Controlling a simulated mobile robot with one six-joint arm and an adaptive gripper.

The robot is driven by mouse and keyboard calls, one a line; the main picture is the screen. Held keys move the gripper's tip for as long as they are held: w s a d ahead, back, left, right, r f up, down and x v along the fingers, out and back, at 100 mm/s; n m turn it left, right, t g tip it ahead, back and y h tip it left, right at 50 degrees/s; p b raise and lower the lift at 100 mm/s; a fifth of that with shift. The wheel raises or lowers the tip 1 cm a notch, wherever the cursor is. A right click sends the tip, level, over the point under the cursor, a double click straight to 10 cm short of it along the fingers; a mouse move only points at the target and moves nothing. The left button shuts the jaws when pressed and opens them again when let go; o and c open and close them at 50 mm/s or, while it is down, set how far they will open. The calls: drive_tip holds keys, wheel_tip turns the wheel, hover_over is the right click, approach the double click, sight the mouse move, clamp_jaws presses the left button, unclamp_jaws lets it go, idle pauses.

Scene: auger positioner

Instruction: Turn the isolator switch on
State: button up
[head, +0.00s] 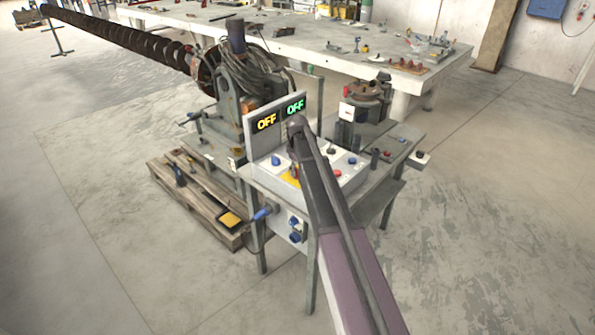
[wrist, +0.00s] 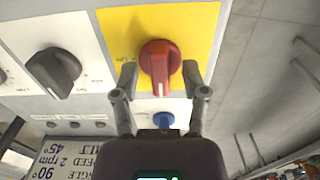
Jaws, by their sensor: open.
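The isolator switch is a red rotary knob (wrist: 160,62) on a yellow plate (wrist: 115,28) in the wrist view. Its white pointer line aims toward the bottom of that picture. My gripper (wrist: 160,70) is open, with one finger to each side of the knob and a gap at both sides. I cannot tell how far the fingertips reach along the knob. In the head view a yellow patch of the plate (head: 289,181) shows on the control box, and my arm hides most of the switch.
A black rotary knob (wrist: 53,70) and a blue button (wrist: 163,119) sit near the switch. The control box (head: 345,181) stands on a metal table. A wooden pallet (head: 197,201) lies on the floor at its left. A long workbench (head: 300,42) stands behind.

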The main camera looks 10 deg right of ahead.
clamp_jaws()
drive_tip(key=shift+m, duration=0.5)
drive_tip(key=m, duration=0.3)
drive_tip(key=shift+m, duration=0.3)
drive_tip(key=m, duration=0.4)
drive_tip(key=shift+m, duration=0.3)
drive_tip(key=m, duration=0.8)
drive_tip(key=shift+s+m, duration=0.1)
drive_tip(key=shift+m, duration=0.2)
